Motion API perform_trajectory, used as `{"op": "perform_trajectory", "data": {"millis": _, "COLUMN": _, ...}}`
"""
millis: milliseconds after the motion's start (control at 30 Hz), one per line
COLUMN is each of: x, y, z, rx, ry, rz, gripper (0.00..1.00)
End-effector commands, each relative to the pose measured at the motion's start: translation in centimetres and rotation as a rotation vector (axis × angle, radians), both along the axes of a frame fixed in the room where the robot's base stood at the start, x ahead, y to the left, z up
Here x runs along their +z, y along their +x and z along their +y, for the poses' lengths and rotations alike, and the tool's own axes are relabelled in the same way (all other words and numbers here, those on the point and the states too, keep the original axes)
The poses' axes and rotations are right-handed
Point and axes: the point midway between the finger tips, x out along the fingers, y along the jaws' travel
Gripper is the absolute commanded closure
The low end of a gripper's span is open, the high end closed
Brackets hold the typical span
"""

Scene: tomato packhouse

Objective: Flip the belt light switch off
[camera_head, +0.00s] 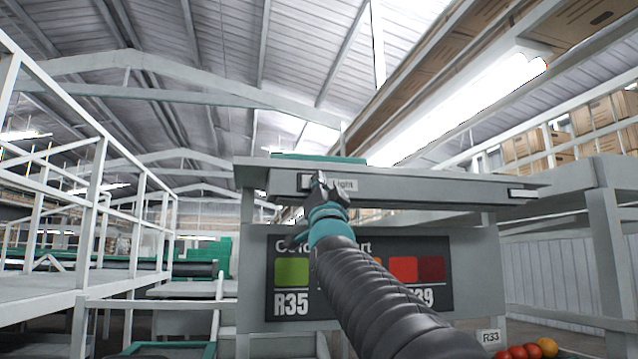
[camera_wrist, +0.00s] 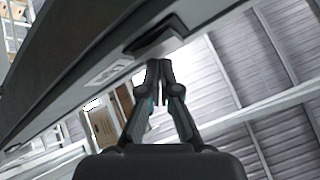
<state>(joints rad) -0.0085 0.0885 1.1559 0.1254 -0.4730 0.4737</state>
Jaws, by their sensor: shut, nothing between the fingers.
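The belt light switch shows in the wrist view as a dark rectangular block (camera_wrist: 155,40) on the grey beam, beside a pale label (camera_wrist: 107,72). The switch's lever position is not clear. A long tube light (camera_head: 470,108) overhead glows white.
The grey beam (camera_head: 440,187) spans the stand above a colour chart board (camera_head: 460,275). Tomatoes (camera_head: 530,350) lie at the lower right by an R33 tag (camera_head: 490,337). White railings (camera_head: 90,200) stand at left. Cartons (camera_head: 525,143) sit on a rack at right.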

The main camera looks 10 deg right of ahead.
Motion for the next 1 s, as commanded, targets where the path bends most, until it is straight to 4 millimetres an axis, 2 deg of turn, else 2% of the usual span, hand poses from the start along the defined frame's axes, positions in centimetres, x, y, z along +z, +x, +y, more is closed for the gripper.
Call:
{"op": "perform_trajectory", "data": {"millis": 433, "x": 0.0, "y": 0.0, "z": 0.0, "rx": 0.0, "ry": 0.0, "rz": 0.0, "gripper": 1.0}}
{"op": "perform_trajectory", "data": {"millis": 800, "x": -0.1, "y": -1.4, "z": 0.2, "rx": 0.0, "ry": 0.001, "rz": -0.001, "gripper": 1.0}}
{"op": "perform_trajectory", "data": {"millis": 1000, "x": 0.0, "y": -1.5, "z": 0.3, "rx": 0.0, "ry": 0.0, "rz": 0.0, "gripper": 1.0}}
